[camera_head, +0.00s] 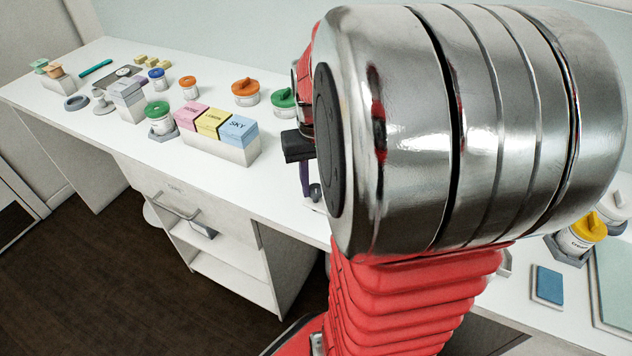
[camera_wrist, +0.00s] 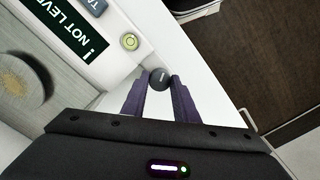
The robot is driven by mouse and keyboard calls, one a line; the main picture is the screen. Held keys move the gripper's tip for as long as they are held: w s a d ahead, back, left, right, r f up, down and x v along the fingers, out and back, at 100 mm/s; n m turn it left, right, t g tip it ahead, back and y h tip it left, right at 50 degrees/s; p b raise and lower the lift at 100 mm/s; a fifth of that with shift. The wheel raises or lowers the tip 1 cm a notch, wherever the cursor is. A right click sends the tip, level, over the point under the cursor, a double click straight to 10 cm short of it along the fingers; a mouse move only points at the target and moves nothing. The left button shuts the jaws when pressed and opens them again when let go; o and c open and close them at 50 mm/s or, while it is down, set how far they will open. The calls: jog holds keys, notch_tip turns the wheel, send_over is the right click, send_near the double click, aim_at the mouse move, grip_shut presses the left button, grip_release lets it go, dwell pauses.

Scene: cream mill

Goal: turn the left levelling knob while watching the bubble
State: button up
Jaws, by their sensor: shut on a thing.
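In the wrist view, the dark round levelling knob (camera_wrist: 160,79) sits at the corner of a pale balance. The two purple fingers of my gripper (camera_wrist: 159,88) are shut on it, one on each side. The yellow-green bubble level (camera_wrist: 130,41) is in the balance top near the knob. The bubble is too small for me to tell its exact place in the ring. The dark display (camera_wrist: 68,28) reads "! NOT LEVEL" in part. In the head view, my gripper (camera_head: 306,182) shows only partly, and my arm hides most of the balance.
A round metal pan (camera_wrist: 22,88) lies left in the wrist view. In the head view, the white bench (camera_head: 90,130) holds colored boxes (camera_head: 215,123) and lidded jars (camera_head: 246,92) to the left. A yellow-lidded jar (camera_head: 580,235) and blue pad (camera_head: 548,283) are at right.

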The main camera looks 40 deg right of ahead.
aim_at(315, 188)
jog(key=shift+n, duration=1)
jog(key=o, duration=1.1)
jog(key=shift+r, duration=0.15)
notch_tip(315, 188, up, 14)
jog(key=shift+f, duration=0.25)
